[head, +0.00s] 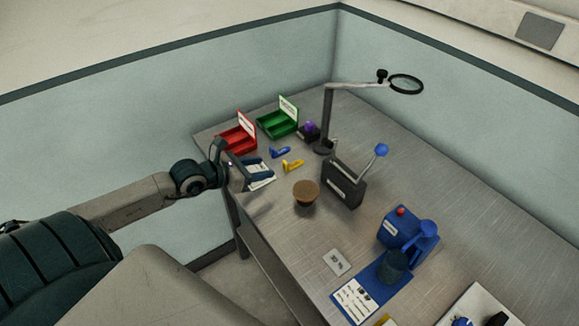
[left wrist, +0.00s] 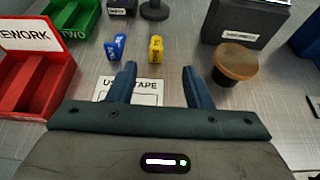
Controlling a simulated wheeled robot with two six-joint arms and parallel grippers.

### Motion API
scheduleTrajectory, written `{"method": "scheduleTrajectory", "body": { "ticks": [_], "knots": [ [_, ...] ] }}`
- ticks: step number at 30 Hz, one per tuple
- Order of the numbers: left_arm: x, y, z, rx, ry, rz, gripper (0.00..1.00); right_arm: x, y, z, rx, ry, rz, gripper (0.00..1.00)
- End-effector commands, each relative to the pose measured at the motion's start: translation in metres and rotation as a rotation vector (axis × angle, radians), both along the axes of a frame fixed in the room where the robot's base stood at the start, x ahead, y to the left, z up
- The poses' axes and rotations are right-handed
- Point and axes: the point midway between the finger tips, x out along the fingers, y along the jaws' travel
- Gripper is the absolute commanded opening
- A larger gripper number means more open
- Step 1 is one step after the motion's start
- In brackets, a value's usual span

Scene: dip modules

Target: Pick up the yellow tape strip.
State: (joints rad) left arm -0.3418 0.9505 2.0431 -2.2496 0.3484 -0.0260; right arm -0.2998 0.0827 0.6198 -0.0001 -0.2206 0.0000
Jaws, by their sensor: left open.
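The yellow tape strip (head: 292,165) is a small yellow piece on the grey table, just beyond my left gripper (head: 268,170). In the left wrist view the yellow strip (left wrist: 156,50) stands ahead of my left gripper (left wrist: 160,70), roughly centred between its two blue fingers. The fingers are apart and empty, and do not touch the strip. A similar blue strip (head: 280,152) lies beside it; it shows to its left in the left wrist view (left wrist: 115,47). A white printed card (head: 262,182) lies under the left gripper, partly hidden by it. My right gripper is not in view.
A red bin (head: 238,146) and a green bin (head: 278,124) stand behind. A round brown-topped pot (head: 306,189) and a dark lever box (head: 343,188) stand to the right. A magnifier stand (head: 327,110) rises behind. Blue equipment (head: 405,228) occupies the near right.

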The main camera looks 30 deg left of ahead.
Motion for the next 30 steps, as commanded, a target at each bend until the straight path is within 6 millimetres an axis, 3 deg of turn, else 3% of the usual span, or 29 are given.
{"method": "scheduleTrajectory", "body": {
  "ticks": [4,19,30],
  "knots": [
    [0.018,-0.009,-0.01,-0.012,-0.006,-0.002,0.45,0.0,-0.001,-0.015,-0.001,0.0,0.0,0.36],
    [0.047,-0.018,-0.02,-0.011,-0.003,-0.001,0.45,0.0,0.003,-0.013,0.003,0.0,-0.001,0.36],
    [0.083,-0.027,-0.038,-0.011,-0.002,-0.002,0.45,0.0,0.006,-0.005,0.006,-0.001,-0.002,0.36]
  ]
}}
